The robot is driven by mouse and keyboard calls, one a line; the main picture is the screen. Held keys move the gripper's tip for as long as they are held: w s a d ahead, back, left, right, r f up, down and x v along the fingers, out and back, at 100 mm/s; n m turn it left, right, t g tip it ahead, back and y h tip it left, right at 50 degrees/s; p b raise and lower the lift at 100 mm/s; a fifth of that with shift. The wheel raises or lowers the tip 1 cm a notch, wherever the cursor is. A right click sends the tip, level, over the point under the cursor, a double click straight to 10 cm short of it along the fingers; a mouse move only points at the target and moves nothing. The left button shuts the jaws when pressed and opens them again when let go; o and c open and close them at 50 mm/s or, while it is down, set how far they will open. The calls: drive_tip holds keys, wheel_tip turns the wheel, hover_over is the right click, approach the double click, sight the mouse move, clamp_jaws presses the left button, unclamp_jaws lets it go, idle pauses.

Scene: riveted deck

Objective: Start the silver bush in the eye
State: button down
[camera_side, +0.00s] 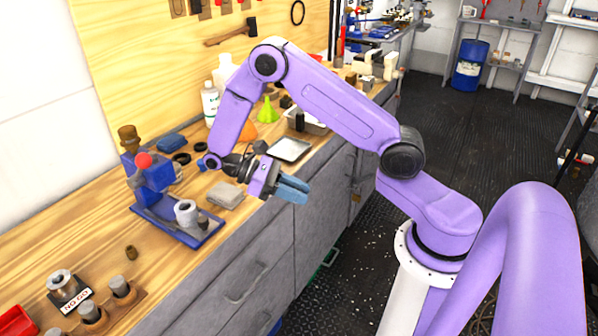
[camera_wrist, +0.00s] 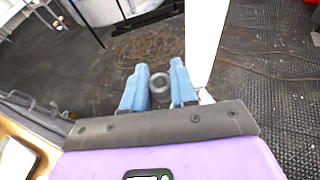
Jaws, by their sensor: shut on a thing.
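My gripper (camera_side: 293,187) has blue fingers and hangs in the air in front of the bench edge, over the floor side. In the wrist view its fingers are shut on a silver bush (camera_wrist: 160,84), a short grey ring whose round hole faces the camera. The fingers hide the bush in the side view. A grey metal eye (camera_side: 186,213) with a round hole seems to stand on the blue base (camera_side: 205,236) of a small press with a red knob (camera_side: 144,160). The eye is to the left of and below my gripper in the picture.
A brown rack (camera_side: 106,312) with grey cylinders and a block with a "NO GO" tag (camera_side: 76,300) stand at the near left. A brass piece (camera_side: 131,252) lies on the bench. A grey pad (camera_side: 225,195) and metal tray (camera_side: 290,149) lie behind the gripper.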

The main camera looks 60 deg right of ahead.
drive_tip(key=w+a+m+y, duration=0.2)
drive_tip(key=a+m+y, duration=0.5)
drive_tip(key=m+y, duration=0.15)
wheel_tip(320, 180, up, 4)
drive_tip(key=m+t+y, duration=1)
drive_tip(key=m+t, duration=0.6)
drive_tip(key=m, duration=0.1)
hover_over(187, 209)
drive_tip(key=shift+w+a+f, duration=0.1)
drive_tip(key=shift+a+f, duration=0.05)
drive_tip(key=shift+f, duration=2.85)
drive_tip(key=shift+d, duration=0.25)
drive_tip(key=shift+f, duration=0.5)
drive_tip(key=c, duration=0.9)
unclamp_jaws()
